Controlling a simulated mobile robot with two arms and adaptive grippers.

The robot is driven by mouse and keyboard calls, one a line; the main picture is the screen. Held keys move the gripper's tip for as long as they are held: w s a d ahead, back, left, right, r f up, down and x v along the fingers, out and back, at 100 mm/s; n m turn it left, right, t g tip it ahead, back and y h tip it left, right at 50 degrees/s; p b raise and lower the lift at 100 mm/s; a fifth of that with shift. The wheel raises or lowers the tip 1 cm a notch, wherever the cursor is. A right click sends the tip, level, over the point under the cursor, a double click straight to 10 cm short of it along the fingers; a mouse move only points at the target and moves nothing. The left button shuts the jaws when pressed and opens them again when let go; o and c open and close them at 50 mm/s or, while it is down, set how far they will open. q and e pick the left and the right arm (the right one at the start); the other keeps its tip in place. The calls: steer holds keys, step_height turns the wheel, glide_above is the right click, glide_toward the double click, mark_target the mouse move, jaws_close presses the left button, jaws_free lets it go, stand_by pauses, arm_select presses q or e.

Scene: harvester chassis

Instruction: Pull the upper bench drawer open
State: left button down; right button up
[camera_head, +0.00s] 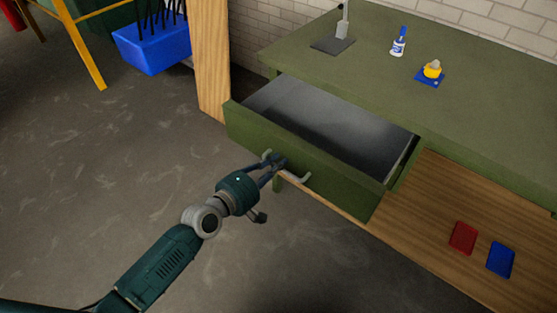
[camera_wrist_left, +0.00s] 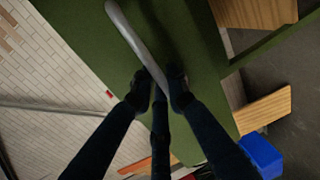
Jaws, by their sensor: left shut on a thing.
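The green bench drawer (camera_head: 310,158) stands well open from the green bench (camera_head: 478,112) in the head view, and its grey inside looks empty. A light bar handle (camera_head: 301,178) runs along its front. My left gripper (camera_head: 274,163) is shut on the handle near its left part. In the left wrist view the handle (camera_wrist_left: 135,40) passes between the fingertips (camera_wrist_left: 160,88), with the green drawer front (camera_wrist_left: 85,30) behind it. My right gripper is in neither view.
On the bench top are a grey stand (camera_head: 334,43), a blue and white bottle (camera_head: 398,42) and a yellow item on a blue base (camera_head: 430,74). Red (camera_head: 463,238) and blue (camera_head: 500,259) pieces lie on the wooden shelf below. A wooden post (camera_head: 211,60) stands left of the drawer. Floor in front is clear.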

arm_select(q)
steer(key=shift+s+a+f, duration=0.1)
steer(key=shift+s+f, duration=0.1)
steer(key=c, duration=1.8)
jaws_free()
steer(key=shift+w, duration=0.1)
steer(key=v, duration=1.2)
steer(key=shift+f, duration=0.1)
steer(key=s+a+f+m+g+y, duration=0.1)
steer(key=s+a+f+m+y, duration=0.2)
steer(key=f, duration=0.8)
steer(key=s+a+f+m+g+y, duration=0.1)
steer(key=s+a+f+g+y, duration=0.15)
steer(key=a+f, duration=0.55)
steer(key=s+a+f+m+g+y, duration=0.1)
steer(key=s+a+f, duration=0.15)
steer(key=f, duration=1.05)
steer(key=s+a+f+m+g+y, duration=0.1)
steer(key=s+f+m+g+y, duration=0.2)
steer(key=s+f, duration=1.05)
steer(key=s+f+m+g, duration=0.2)
steer(key=s, duration=0.8)
steer(key=s+d+f+m+g, duration=0.1)
steer(key=s+f+m+g, duration=0.1)
steer(key=s, duration=0.8)
steer(key=shift+d+f+m, duration=0.2)
steer(key=shift+f+m, duration=0.45)
steer(key=shift+m, duration=0.05)
